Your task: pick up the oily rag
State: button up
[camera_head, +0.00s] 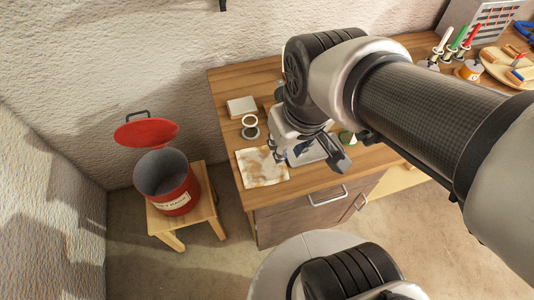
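The oily rag (262,166) is a cream cloth with brown stains. It lies flat on the left front part of the wooden workbench, close to the front edge. My gripper (312,165) is over the bench just right of the rag, and its left part is close to the rag's right edge. I cannot tell whether it touches the rag. My gripper's fingers look spread apart, with a greyish-blue thing (306,153) showing between or under them.
A red bin (178,200) with its red lid (146,132) raised stands on a wooden stool, left of the bench (232,88). A white block (241,107) and a small ringed item (250,127) stand behind the rag. Screwdrivers and a round board fill the bench's right.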

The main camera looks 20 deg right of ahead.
aim_at(274, 179)
jog(key=o, duration=0.4)
jog(key=w+f+n+g, duration=0.1)
jog(key=w+f, duration=0.5)
jog(key=f, duration=0.2)
jog(key=shift+w+d+g, duration=0.25)
jog(key=shift+d+g, duration=0.15)
jog(key=shift+d, duration=0.05)
jog(key=o, duration=0.5)
jog(key=w+f, duration=0.1)
jog(key=f, duration=0.3)
jog(key=w+f+n+g, duration=0.1)
jog(key=f, duration=0.2)
jog(key=w+d+f+n, duration=0.1)
jog(key=f, duration=0.3)
jog(key=shift+w+f+g, duration=0.3)
jog(key=shift+w, duration=0.1)
notch_tip(274, 179, down, 11)
jog(key=b, duration=0.8)
jog(key=shift+r, duration=0.2)
jog(key=shift+f, duration=0.35)
jog(key=shift+r, duration=0.1)
jog(key=shift+c, duration=0.5)
